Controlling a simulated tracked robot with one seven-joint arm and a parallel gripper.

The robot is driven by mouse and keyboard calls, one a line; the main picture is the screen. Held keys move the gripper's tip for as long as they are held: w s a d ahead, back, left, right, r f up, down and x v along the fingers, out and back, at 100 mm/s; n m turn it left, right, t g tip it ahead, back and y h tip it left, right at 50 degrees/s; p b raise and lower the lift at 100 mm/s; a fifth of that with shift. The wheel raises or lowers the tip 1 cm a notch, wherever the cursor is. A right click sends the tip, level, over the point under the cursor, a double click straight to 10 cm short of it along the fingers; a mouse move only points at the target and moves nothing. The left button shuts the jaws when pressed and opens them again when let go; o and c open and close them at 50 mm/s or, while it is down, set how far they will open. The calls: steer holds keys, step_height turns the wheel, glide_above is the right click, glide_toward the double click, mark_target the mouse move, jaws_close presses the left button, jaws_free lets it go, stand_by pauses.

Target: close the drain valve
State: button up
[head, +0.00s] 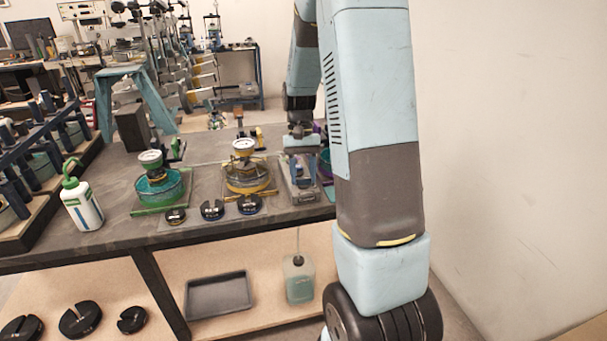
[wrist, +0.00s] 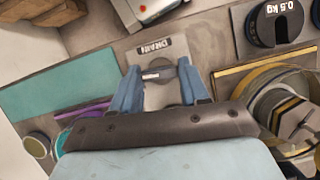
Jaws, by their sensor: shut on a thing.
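The drain valve shows in the wrist view as a dark handle (wrist: 158,73) with a small pale tag, on a grey plate beside a sign reading DRAIN (wrist: 151,48). My gripper (wrist: 159,77) has its two blue fingers on either side of this handle and is shut on it. In the head view my gripper (head: 301,148) points down over the grey valve plate (head: 305,194) at the bench's right end. The arm and gripper hide most of the valve there, and its exact angle is hard to tell.
A yellow-based gauge unit (head: 248,178) stands just left of the valve, a green one (head: 160,188) further left. Black slotted weights (head: 212,210) lie in front. A white bottle (head: 82,200) stands at left. Below are a grey tray (head: 218,294) and a container (head: 299,280).

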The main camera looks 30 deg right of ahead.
steer(key=shift+w+n, duration=0.1)
steer(key=shift+n, duration=0.5)
steer(key=shift+h, duration=0.3)
steer(key=o, duration=1.1)
steer(key=shift+c, duration=0.2)
steer(key=shift+r, duration=0.1)
steer(key=a+v, duration=0.1)
steer(key=v, duration=1.2)
steer(key=shift+d+r, duration=0.2)
steer(key=shift+d, duration=0.3)
steer(key=shift+r, duration=0.1)
